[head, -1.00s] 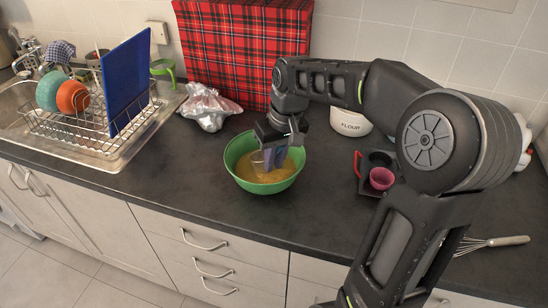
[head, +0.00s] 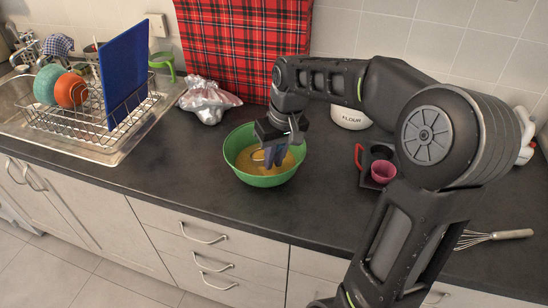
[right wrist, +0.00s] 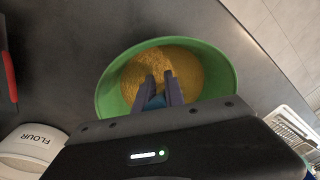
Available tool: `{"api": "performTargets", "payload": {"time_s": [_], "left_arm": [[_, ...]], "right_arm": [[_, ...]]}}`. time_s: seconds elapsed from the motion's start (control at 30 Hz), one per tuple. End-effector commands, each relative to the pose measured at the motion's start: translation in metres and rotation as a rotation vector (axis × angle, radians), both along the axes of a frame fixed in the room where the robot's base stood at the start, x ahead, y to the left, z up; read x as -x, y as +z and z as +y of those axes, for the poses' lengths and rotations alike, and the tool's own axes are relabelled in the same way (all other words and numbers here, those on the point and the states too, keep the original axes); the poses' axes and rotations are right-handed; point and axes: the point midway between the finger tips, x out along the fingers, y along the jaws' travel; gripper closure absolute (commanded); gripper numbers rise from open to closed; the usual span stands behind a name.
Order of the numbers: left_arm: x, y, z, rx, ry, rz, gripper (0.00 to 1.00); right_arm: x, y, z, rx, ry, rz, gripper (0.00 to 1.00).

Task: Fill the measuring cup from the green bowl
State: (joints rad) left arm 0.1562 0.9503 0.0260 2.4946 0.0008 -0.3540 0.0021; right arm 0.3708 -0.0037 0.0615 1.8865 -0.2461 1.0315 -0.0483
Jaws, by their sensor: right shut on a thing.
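The green bowl (head: 283,178) stands on the dark counter with a yellow-orange filling (head: 257,168) inside. It also shows in the right wrist view (right wrist: 226,62). My right gripper (head: 275,158) reaches down into the bowl, its fingers close above the filling. In the right wrist view the fingers (right wrist: 160,92) are nearly together, with a small bluish thing between them. My left gripper is out of view.
A white flour container (head: 350,117) stands behind right. A dark tray with a pink cup (head: 383,172) is at the right, a whisk (head: 495,236) farther right. A crumpled foil bag (head: 208,101) and dish rack (head: 90,128) lie left. Counter in front of the bowl is clear.

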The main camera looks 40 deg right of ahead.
Motion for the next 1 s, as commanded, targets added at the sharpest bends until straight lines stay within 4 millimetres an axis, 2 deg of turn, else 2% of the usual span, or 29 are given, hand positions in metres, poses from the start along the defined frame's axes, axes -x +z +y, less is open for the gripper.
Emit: {"api": "performTargets", "payload": {"time_s": [0.47,1.0], "left_arm": [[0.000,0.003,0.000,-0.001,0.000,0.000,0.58],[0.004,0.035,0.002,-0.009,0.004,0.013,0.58]], "right_arm": [[0.000,0.004,0.000,0.000,0.000,-0.001,1.00],[0.000,0.050,0.000,0.000,0.000,-0.002,1.00]]}}
